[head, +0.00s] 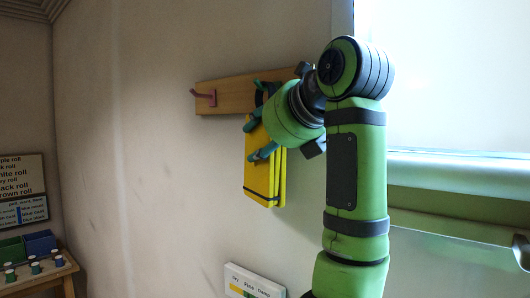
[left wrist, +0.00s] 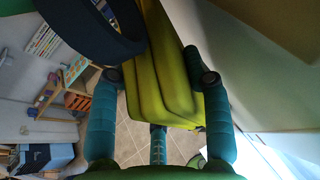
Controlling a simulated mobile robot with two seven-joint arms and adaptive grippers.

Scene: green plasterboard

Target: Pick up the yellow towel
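The yellow towel (head: 263,188) hangs folded below a wooden peg rail (head: 232,93) on the wall. My left gripper (head: 257,138) is at the towel's upper part, with teal fingers across its left side and part of my arm hiding its top right. In the left wrist view the towel (left wrist: 163,80) runs down between the spread fingers of the gripper (left wrist: 157,112). The right finger is close against the towel's edge; I cannot tell whether it touches. A dark loop (left wrist: 95,30) shows beside the towel's top. My right gripper is not in view.
A red peg (head: 204,96) sticks out at the rail's left end. A small sign (head: 252,283) is low on the wall. A bench (head: 40,278) with spools and bins stands at far left. A bright window (head: 450,80) with a sill is on the right.

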